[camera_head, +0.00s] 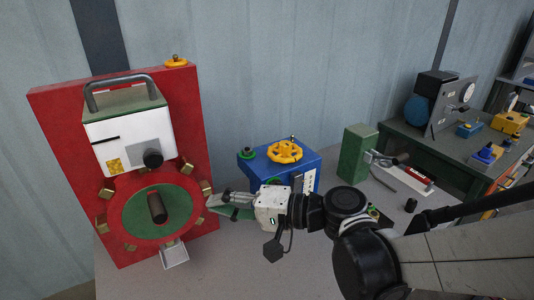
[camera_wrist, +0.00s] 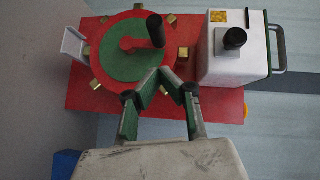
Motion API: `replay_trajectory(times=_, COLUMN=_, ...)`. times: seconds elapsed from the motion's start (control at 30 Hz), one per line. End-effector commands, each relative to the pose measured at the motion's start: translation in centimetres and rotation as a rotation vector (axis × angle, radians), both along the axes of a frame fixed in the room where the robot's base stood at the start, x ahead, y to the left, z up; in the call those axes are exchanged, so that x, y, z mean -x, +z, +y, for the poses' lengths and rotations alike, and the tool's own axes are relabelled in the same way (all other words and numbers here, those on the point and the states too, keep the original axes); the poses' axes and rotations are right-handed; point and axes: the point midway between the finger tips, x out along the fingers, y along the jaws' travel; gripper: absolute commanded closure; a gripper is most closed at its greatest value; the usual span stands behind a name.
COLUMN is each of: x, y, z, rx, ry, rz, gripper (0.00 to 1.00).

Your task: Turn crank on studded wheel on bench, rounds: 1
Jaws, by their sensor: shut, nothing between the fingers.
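The studded wheel (camera_head: 180,226) stands on a red upright board at the left. It has a red rim, a green centre disc and several brass-coloured studs. Its black crank handle (camera_head: 157,207) sticks out from the face. In the wrist view the wheel (camera_wrist: 112,68) is at the upper left, with the crank handle (camera_wrist: 155,30) at its upper right. My gripper (camera_head: 218,203) is just right of the wheel in the head view, its fingers pointing at it. In the wrist view the green fingers (camera_wrist: 160,72) meet at the tips, shut and empty, apart from the crank handle.
A white box (camera_head: 128,135) with a black knob and handle is on the board above the wheel. A white chute (camera_head: 174,254) is below it. A blue box (camera_head: 310,160) with a yellow handwheel (camera_head: 285,151) and a green block (camera_head: 356,154) stand on the bench behind my arm.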

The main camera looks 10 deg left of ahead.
Motion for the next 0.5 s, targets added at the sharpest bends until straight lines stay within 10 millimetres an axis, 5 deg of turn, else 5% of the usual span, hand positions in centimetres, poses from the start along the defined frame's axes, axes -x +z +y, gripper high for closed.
replay_trajectory(times=0.27, x=-0.3, y=-0.7, z=4.8, rx=0.001, ry=0.004, rz=0.001, gripper=1.0)
replay_trajectory(times=0.5, x=1.5, y=-1.2, z=6.9, rx=0.0, ry=0.002, rz=0.0, gripper=1.0)
